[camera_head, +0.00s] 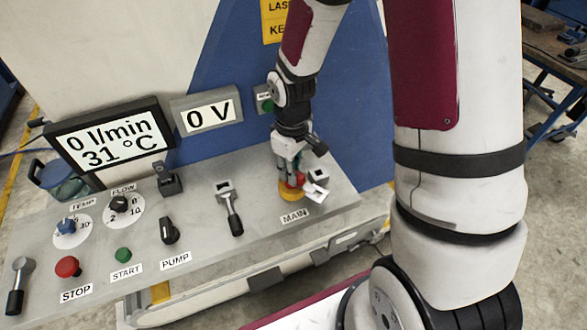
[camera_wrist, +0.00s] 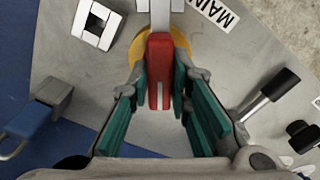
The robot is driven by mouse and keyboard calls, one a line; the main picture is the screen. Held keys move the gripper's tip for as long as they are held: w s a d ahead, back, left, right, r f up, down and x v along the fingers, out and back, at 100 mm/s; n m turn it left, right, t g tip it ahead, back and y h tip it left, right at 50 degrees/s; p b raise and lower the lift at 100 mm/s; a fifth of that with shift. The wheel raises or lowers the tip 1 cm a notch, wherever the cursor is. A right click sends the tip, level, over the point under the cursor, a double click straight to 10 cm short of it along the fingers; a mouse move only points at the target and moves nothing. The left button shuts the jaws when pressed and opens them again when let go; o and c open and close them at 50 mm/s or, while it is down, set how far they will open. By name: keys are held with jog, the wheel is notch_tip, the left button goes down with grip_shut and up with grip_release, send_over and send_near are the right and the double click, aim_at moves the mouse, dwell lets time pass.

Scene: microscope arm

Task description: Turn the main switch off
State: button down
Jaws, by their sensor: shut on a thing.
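The main switch is a red handle on a round yellow base (camera_head: 291,194) near the right end of the grey control panel, beside the "MAIN" label (camera_head: 295,216). In the wrist view the red handle (camera_wrist: 159,70) stands between the green finger pads, with the yellow base (camera_wrist: 182,44) around its far end. My gripper (camera_head: 300,180) reaches down over the switch and is shut on the red handle. It partly hides the switch in the head view. The handle's exact angle against the base is hard to tell.
A black-handled lever (camera_head: 232,208) stands left of the switch. A white square-topped fitting (camera_head: 318,176) is close to my gripper. Further left are the pump knob (camera_head: 169,231), start button (camera_head: 123,255) and red stop button (camera_head: 67,267). The displays read 0 V (camera_head: 209,117) and 0 l/min, 31 °C (camera_head: 110,139).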

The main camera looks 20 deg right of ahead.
jog(key=n+p, duration=0.2)
jog(key=n, duration=0.4)
jog(key=n+p, duration=0.1)
jog(key=n, duration=0.4)
jog(key=shift+n+p, duration=0.3)
jog(key=shift+p, duration=0.1)
dwell(0.3)
jog(key=c, duration=1.5)
grip_release()
jog(key=shift+r, duration=0.15)
notch_tip(320, 180, up, 12)
jog(key=shift+f, duration=0.15)
